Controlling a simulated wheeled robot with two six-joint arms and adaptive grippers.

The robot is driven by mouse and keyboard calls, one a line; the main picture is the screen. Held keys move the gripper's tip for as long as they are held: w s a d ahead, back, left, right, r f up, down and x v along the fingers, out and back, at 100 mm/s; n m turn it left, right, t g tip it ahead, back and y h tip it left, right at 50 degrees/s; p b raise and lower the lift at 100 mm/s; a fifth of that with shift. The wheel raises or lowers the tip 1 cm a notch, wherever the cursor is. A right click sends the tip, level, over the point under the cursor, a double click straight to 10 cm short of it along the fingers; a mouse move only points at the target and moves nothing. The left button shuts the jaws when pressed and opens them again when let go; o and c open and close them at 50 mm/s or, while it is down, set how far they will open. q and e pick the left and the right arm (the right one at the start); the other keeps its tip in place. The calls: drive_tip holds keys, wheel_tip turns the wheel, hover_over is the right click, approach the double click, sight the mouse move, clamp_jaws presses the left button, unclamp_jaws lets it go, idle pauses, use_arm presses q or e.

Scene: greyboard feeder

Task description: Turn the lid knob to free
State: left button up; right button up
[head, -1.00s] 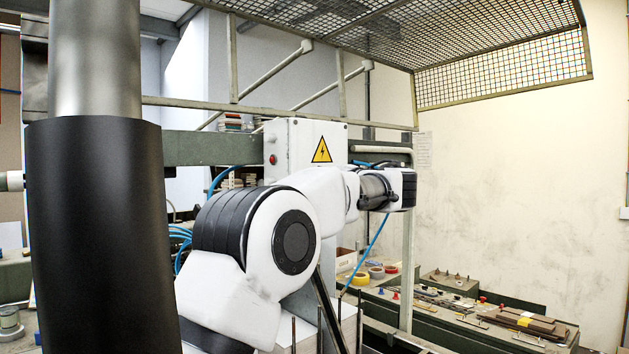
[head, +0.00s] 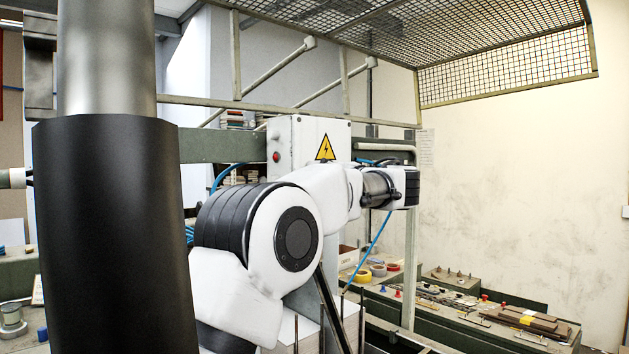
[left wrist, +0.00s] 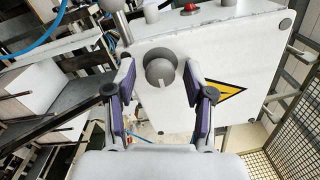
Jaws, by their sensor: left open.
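The lid knob (left wrist: 160,66) is a round grey knob on the face of a white box (left wrist: 225,55) in the left wrist view. A pale mark shows at its lower edge. My left gripper (left wrist: 160,78) is open, with one purple-padded finger on each side of the knob. Gaps show between the fingers and the knob; I cannot tell its depth against them. In the head view the box (head: 293,135) stands behind my white arm, and the knob and left gripper fingers cannot be made out. My right gripper is not in view.
The box carries a yellow warning triangle (head: 325,148) and a red button (head: 276,157). A metal rod with a ball end (left wrist: 112,6) is close to the left finger. A blue hose (head: 372,247) hangs nearby. A bench (head: 455,322) with tools and tape rolls stands at right.

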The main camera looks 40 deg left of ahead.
use_arm(q)
drive_tip(key=s+d, duration=0.1)
drive_tip(key=d, duration=1)
drive_tip(key=shift+d, duration=0.35)
drive_tip(key=shift+a, duration=0.15)
